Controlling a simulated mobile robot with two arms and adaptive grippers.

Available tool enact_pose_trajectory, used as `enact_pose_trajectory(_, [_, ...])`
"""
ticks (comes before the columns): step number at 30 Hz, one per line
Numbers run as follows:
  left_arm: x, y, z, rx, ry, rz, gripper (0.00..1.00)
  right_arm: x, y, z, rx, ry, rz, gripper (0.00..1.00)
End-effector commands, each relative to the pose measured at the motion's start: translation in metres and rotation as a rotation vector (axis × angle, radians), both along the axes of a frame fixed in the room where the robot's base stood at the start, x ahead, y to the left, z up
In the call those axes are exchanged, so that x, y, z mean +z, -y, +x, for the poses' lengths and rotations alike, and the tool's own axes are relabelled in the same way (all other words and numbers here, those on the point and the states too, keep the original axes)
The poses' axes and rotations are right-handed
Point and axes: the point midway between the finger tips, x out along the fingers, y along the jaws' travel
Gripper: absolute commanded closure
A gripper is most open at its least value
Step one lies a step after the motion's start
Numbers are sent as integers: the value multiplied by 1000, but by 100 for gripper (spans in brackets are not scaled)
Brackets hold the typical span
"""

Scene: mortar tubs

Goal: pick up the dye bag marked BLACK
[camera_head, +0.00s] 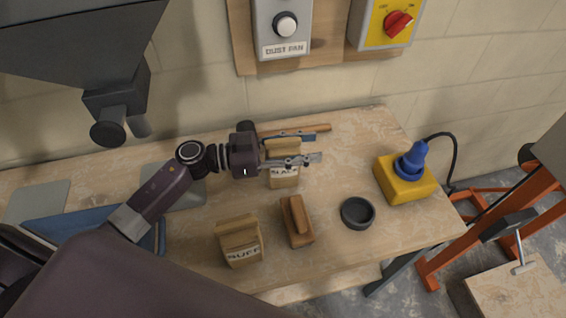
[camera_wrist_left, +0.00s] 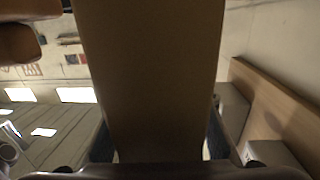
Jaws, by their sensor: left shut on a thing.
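The dye bag marked BLACK (camera_head: 284,180) is a tan paper bag with a pale label, partly covered by the fingers. My left gripper (camera_head: 298,149) reaches in from the left and is shut on it, one finger on each side. In the left wrist view the bag (camera_wrist_left: 150,80) fills the middle as a large brown shape between the fingers. The bag looks upright; I cannot tell whether it touches the bench. A similar bag marked BUFF (camera_head: 241,243) stands nearer on the bench. My right gripper is not in view.
A grey hopper (camera_head: 80,50) hangs at upper left.

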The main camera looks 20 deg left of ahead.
Motion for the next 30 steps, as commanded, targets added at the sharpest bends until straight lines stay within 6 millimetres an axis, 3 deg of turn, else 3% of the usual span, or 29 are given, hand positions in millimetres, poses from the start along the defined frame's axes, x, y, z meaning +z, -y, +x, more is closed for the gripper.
enact_pose_trajectory(7, [0, 0, 0, 0, 0, 0, 100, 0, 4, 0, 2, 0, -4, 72])
enact_pose_trajectory(22, [6, 0, 1, 0, 5, -2, 100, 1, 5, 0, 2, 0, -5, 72])
enact_pose_trajectory(30, [47, 0, 0, -2, 8, 2, 100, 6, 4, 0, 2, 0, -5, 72])
